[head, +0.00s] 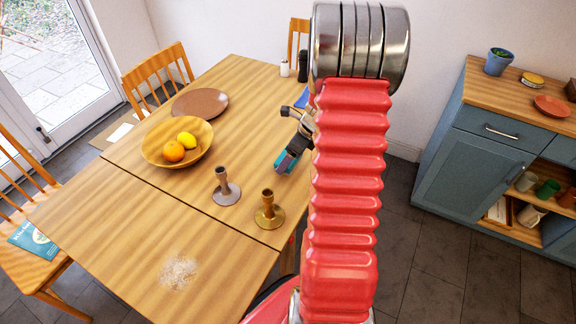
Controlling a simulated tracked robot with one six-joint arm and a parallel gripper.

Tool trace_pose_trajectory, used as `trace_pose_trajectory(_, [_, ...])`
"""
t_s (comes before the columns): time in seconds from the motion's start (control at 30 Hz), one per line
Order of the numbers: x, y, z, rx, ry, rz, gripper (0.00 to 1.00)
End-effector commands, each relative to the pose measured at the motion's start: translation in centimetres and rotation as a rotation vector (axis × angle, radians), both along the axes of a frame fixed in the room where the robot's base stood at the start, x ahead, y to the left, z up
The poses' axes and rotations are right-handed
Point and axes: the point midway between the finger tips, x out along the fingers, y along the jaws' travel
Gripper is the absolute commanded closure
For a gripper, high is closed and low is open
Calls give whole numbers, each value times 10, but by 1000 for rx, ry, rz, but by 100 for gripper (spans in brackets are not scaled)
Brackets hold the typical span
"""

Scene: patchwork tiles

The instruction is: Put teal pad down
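My red arm crosses the head view, and my gripper (293,148) shows just left of it, over the right part of the wooden table (125,212). The teal pad (285,162) is at the gripper's fingertips and appears held there, tilted. My arm hides part of the gripper and what lies behind it. I cannot tell the exact gap between the pad and the tabletop. A pale crumbly patch (180,273) lies on the near part of the table.
Two candle holders, one grey (226,193) and one brass (269,215), stand near the pad. A fruit bowl (150,152) and brown plate (200,103) sit farther left. Shakers stand at the back. Chairs surround the table; a blue cabinet (465,167) stands right. The near tabletop is mostly clear.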

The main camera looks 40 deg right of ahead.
Motion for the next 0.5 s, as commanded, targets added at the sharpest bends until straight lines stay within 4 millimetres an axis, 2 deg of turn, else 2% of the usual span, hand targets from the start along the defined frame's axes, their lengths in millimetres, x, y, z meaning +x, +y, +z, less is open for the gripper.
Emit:
trace_pose_trajectory(0.17, [0,0,-5,2,2,-1,47])
trace_pose_trajectory(0.4, [-1,0,-33,2,2,-2,47])
trace_pose_trajectory(0.5, [-1,0,-38,0,1,-2,47])
